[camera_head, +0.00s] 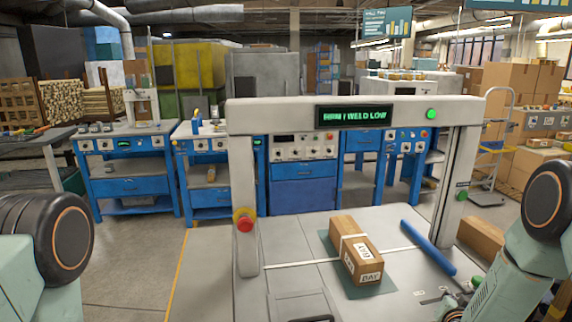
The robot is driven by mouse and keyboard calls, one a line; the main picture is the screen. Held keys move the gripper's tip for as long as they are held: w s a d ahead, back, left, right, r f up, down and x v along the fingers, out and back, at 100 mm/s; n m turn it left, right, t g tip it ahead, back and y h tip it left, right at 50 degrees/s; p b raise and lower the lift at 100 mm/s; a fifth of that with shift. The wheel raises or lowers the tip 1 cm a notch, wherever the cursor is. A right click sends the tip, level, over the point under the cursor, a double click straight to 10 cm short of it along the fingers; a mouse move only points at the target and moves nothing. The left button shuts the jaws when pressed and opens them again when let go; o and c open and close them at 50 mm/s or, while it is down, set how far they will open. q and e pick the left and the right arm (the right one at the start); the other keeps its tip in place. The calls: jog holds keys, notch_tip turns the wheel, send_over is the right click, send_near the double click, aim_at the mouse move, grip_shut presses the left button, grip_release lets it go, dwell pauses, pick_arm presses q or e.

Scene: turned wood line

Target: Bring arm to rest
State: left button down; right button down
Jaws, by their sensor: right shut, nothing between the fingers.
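My right arm comes in from the right edge, its upper joint and a pale green link showing. My right gripper (462,301) is low at the bottom right, over the near right part of the grey worktable (300,265); it is small and partly cut off by the frame, shut and empty. Of my left arm only a dark round joint and a pale link show at the left edge; its gripper is out of view. A labelled cardboard box (349,240) lies on a dark green mat (378,288), apart from my right gripper.
A grey gate frame (243,190) with a lit display (354,116) and red button (244,222) spans the table. A blue bar (428,248) lies between the box and my right arm. Another carton (482,238) stands at the right. Blue workbenches stand behind; the left floor is clear.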

jog(key=s+a+f+n+g+y+b, duration=0.2)
jog(key=s+a+f+n+g+y, duration=0.1)
jog(key=s+a+f, duration=0.5)
jog(key=s+a+f+n+g+y+b, duration=0.1)
jog(key=s+a+f+n+g+y, duration=0.15)
jog(key=s+a+f, duration=0.65)
jog(key=s+a+f+n+g+b, duration=0.1)
jog(key=s+a+n+g+b, duration=0.1)
jog(key=s, duration=0.8)
jog(key=s+a+f+n+g+y+b, duration=0.1)
jog(key=s+a+f+n+g+b, duration=0.1)
jog(key=s, duration=0.9)
jog(key=shift+s+a+g+b, duration=0.3)
jog(key=shift+a+g+b, duration=0.2)
jog(key=shift+g+b, duration=0.55)
jog(key=shift+r, duration=0.1)
jog(key=shift+s+a, duration=0.1)
